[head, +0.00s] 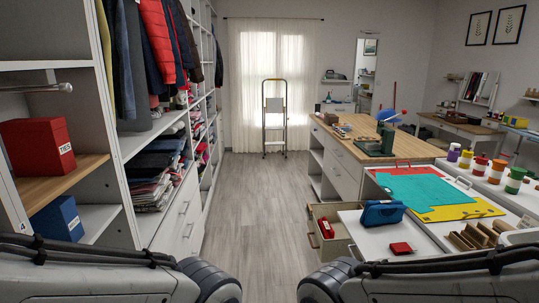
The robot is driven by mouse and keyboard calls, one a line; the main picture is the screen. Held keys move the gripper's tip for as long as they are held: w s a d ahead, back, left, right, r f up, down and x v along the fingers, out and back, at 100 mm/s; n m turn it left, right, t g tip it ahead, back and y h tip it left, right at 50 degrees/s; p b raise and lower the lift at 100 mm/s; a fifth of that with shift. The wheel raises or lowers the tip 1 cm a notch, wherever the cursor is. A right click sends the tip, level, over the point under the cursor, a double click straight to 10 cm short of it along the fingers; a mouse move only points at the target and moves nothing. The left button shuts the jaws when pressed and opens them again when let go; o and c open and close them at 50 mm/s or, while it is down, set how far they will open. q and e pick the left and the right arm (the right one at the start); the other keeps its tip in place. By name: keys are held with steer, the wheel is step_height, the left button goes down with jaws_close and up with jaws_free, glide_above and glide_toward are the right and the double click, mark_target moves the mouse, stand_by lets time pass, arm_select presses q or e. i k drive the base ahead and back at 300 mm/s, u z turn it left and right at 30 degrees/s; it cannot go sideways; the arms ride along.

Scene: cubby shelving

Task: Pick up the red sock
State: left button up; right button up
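I cannot make out a red sock for certain. A small red thing (326,228) with a pale mark lies in an open drawer (328,249) low at the centre right. It is too small to tell whether it is a sock. A flat red piece (401,248) lies on the white top beside the drawer. Folded clothes (158,168) with some red among them fill the left shelves. Parts of both my arms show along the bottom edge, but neither gripper is in view.
A clear wood floor aisle (258,205) runs between the left shelving and the wood-topped island (365,127). A step ladder (275,118) stands before the curtained window. The open drawer juts into the aisle. A blue bag (383,213) and paint jars (496,171) are at right.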

mark_target(406, 248)
steer(key=z, duration=0.2)
steer(key=i, duration=1.95)
steer(key=z, duration=1.45)
